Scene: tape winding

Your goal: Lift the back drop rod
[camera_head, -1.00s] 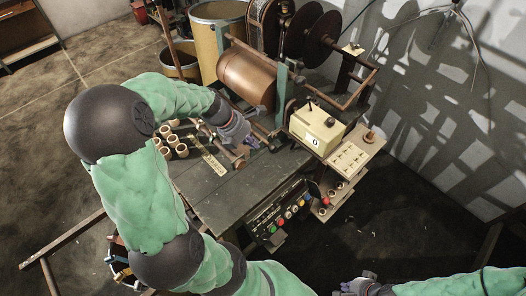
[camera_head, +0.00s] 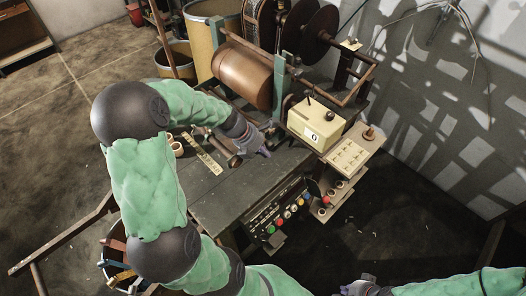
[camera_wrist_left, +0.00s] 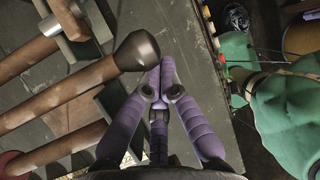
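Several brown rods lie side by side at the machine's bench; in the left wrist view one rod (camera_wrist_left: 65,90) ends in a dark, rounded knob (camera_wrist_left: 137,50). I cannot tell which of them is the back drop rod. In the head view a rod end (camera_head: 235,161) shows beside my left gripper (camera_head: 265,149), and my arm hides much of the rest. In the left wrist view the left gripper's purple fingers (camera_wrist_left: 160,75) are together, just right of the knob, with nothing visible between them. My right gripper (camera_head: 362,287) is low at the picture's bottom edge, its fingers unclear.
A copper-coloured drum (camera_head: 244,75) stands behind the rods. A cream counter box (camera_head: 314,123) is right of my left gripper, with a button panel (camera_head: 279,215) at the bench front. The dark bench top (camera_head: 235,195) is mostly clear in front.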

